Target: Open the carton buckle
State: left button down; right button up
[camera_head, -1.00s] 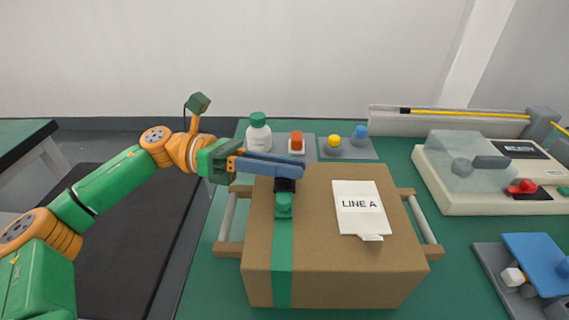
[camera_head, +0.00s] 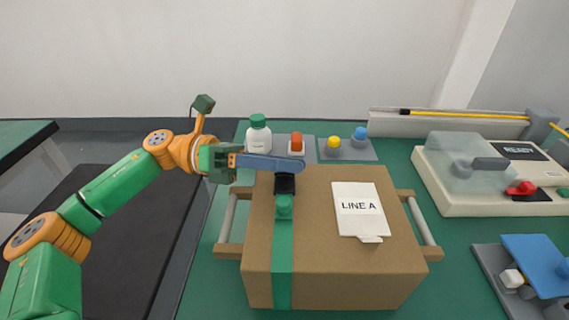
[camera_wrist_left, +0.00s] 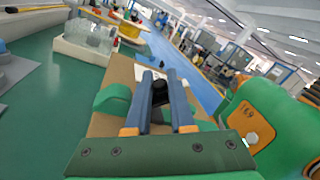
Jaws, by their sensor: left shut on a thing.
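The carton (camera_head: 330,270) stands on the green table with a green strap (camera_head: 283,262) running over its top and down its front. On the strap sits the buckle, with a black part (camera_head: 285,184) behind a green part (camera_head: 284,207). My left gripper (camera_head: 298,165) reaches in from the left, its blue fingers over the back of the carton at the black part. In the left wrist view the two blue fingers (camera_wrist_left: 160,75) are close together with the black part (camera_wrist_left: 159,91) between them. The fingers partly hide it. My right gripper is not in view.
A white LINE A card (camera_head: 360,209) lies on the carton top. A bottle (camera_head: 259,138) and red, yellow and blue pieces stand behind the carton. A machine with a clear cover (camera_head: 465,160) and a tray with a blue lid (camera_head: 538,262) are at the right.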

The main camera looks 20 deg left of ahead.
pick_arm(q)
jog(key=n, duration=0.2)
jog(key=w+n+p, duration=0.1)
jog(key=n, duration=0.3)
jog(key=shift+w+a+r+t+h, duration=0.2)
jog(key=shift+w+t+h, duration=0.1)
jog(key=shift+t, duration=0.1)
jog(key=shift+w+a+f+n+t+p, duration=0.15)
jog(key=shift+n+p, duration=0.15)
jog(key=shift+n, duration=0.3)
jog(key=shift+w+d+n+t+p, duration=0.15)
jog(key=shift+n+p, duration=0.1)
jog(key=shift+n, duration=0.35)
jog(key=shift+w+a+f+n+p, duration=0.1)
jog(key=shift+w+f+n+p, duration=0.05)
jog(key=shift+n, duration=0.4)
jog(key=shift+w+a+f+n+p, duration=0.1)
jog(key=shift+n+p, duration=0.05)
jog(key=shift+n, duration=0.4)
jog(key=shift+f, duration=0.1)
jog(key=c, duration=0.8)
grip_release()
jog(key=shift+o, duration=0.2)
